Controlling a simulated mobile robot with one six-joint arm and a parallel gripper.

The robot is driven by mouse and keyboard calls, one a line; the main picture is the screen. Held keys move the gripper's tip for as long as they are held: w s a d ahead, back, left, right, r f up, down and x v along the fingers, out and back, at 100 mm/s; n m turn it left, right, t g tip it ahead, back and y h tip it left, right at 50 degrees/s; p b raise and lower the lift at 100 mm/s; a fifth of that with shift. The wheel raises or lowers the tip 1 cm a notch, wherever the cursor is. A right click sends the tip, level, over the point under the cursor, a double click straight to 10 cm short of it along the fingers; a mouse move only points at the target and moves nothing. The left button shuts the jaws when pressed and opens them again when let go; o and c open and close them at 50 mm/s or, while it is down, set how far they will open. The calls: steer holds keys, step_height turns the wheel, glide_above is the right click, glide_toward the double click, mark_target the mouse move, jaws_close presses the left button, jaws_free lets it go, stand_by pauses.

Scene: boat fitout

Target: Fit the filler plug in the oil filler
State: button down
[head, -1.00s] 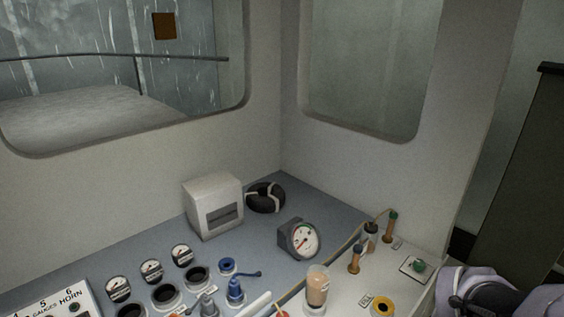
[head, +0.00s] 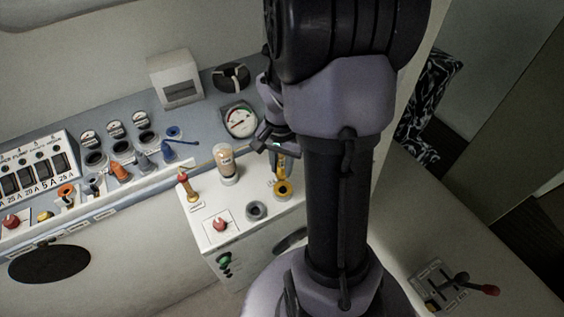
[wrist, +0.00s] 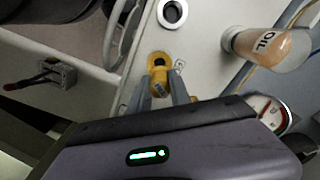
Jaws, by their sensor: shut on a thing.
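My gripper (head: 271,143) is above the white box, and its fingers also show in the wrist view (wrist: 166,88). It is shut on a yellow filler plug (wrist: 158,82), which shows in the head view (head: 281,164) below the fingers. The oil filler is a yellow ring (head: 284,188) with a dark hole on top of the box; in the wrist view the ring (wrist: 155,61) lies just beyond the plug. The plug appears close to the filler's hole, but I cannot tell whether they touch. My arm hides part of the box's right side.
A tan bottle marked OIL (head: 226,165) stands left of the filler. A grey ring (head: 256,211), a red knob (head: 220,224) and an orange-handled part (head: 190,188) are also on the box. A gauge (head: 240,121) stands behind. A red-handled lever (head: 484,289) is at lower right.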

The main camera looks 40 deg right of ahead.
steer(key=shift+w+a+f, duration=0.1)
steer(key=shift+a+f, duration=0.1)
steer(key=shift+f, duration=0.15)
steer(key=shift+d+f+b, duration=0.15)
steer(key=shift+f+b, duration=0.35)
steer(key=shift+b, duration=0.1)
steer(key=shift+f+b, duration=2.4)
steer(key=shift+f, duration=0.35)
steer(key=c, duration=1.1)
jaws_free()
steer(key=shift+r, duration=0.1)
